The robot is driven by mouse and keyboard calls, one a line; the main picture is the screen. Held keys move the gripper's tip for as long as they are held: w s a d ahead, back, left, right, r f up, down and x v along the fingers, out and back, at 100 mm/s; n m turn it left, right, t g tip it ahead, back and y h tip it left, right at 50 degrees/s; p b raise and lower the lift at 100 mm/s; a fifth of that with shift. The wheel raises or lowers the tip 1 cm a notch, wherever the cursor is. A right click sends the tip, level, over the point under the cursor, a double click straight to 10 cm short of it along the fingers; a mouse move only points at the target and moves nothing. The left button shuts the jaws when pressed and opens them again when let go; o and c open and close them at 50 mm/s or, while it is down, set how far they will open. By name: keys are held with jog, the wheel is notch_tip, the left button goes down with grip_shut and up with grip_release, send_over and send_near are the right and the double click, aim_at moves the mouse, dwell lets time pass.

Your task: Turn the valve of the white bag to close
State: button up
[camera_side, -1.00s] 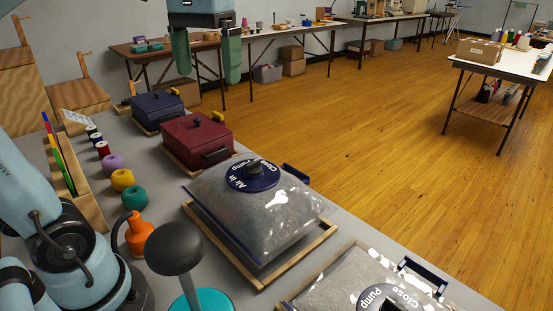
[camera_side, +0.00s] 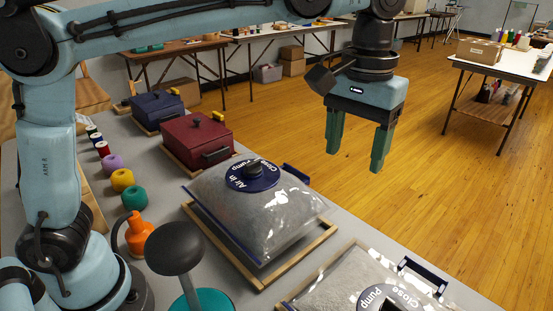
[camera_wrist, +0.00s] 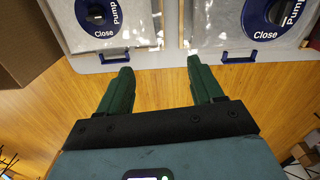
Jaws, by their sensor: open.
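Two clear bags with pale grey contents lie on wooden frames; I cannot tell which is the white one. The farther bag (camera_side: 272,221) is plump, with a black valve knob (camera_side: 254,168) on a dark blue disc marked Close, Pump and Air in. The nearer bag (camera_side: 340,281) is cut off by the bottom edge; its valve disc reads Pump and Close. In the wrist view, two blue discs marked Close and Pump show at the top left (camera_wrist: 104,31) and top right (camera_wrist: 265,36), both cut off. My gripper (camera_side: 354,158) is open and empty, beyond the table's right edge; its green fingers (camera_wrist: 160,66) are apart.
A maroon box (camera_side: 197,143) and a dark blue box (camera_side: 157,109) stand farther back. An orange bottle (camera_side: 139,236), thread spools and a black-topped item (camera_side: 174,247) are on the left. The wooden floor right of the table is open.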

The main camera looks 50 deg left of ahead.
jog(key=m, duration=0.1)
send_over(397, 305)
notch_tip(397, 305, down, 7)
notch_tip(397, 305, down, 12)
jog(key=shift+c, duration=0.2)
jog(key=c, duration=1)
jog(key=shift+c, duration=0.2)
